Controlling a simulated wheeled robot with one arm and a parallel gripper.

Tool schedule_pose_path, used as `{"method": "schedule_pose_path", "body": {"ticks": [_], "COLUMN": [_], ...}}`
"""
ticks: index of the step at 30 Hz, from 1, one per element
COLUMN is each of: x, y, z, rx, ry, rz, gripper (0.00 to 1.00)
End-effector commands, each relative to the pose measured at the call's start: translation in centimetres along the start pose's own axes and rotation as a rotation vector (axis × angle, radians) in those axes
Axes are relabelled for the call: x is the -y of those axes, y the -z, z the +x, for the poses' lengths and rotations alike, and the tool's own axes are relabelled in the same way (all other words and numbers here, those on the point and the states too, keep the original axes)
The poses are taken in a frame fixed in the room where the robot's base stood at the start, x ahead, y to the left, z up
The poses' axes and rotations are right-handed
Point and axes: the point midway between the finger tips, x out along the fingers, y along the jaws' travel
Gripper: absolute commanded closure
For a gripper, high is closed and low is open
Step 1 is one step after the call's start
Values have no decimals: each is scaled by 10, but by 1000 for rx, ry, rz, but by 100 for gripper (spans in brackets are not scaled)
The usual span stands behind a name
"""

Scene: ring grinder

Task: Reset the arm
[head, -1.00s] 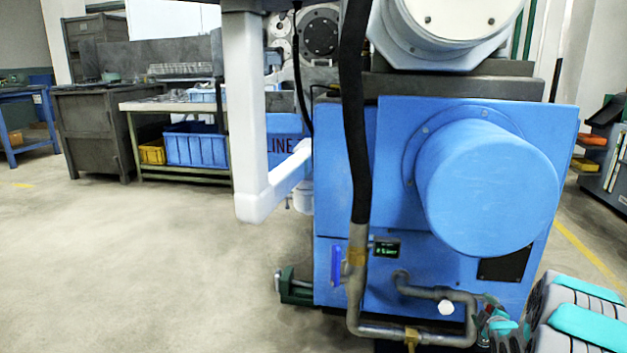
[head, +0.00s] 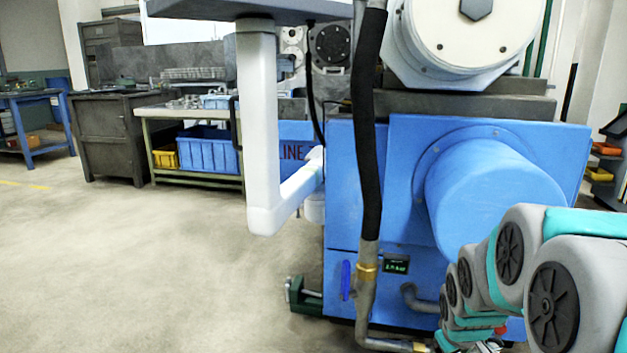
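My arm, grey with teal bands, reaches in from the lower right of the head view, in front of the blue grinder (head: 350,215). Its links run from the right edge down toward the bottom, right of the grinder's hose and pipe (head: 366,190). My gripper is not clearly seen; the far end of the arm runs into the bottom edge of the picture, so its fingers cannot be made out.
A white bracket arm (head: 262,140) hangs left of the hose. A workbench with a blue crate (head: 208,152) and a yellow bin (head: 164,157), a dark cabinet (head: 110,145) and a blue table (head: 38,128) stand behind. The floor (head: 150,255) at left is clear.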

Motion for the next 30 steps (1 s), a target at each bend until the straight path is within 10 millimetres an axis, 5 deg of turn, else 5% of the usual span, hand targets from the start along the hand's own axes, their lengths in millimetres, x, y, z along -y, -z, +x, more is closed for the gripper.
{"method": "schedule_pose_path", "body": {"ticks": [9, 15, 21, 30], "x": [99, 146, 166, 169], "y": [-94, -157, -187, -191], "z": [-102, -151, -173, -175], "rx": [231, 378, 450, 460], "ry": [142, 204, 229, 231], "rz": [166, 238, 269, 274], "gripper": [19, 19, 19, 19]}}
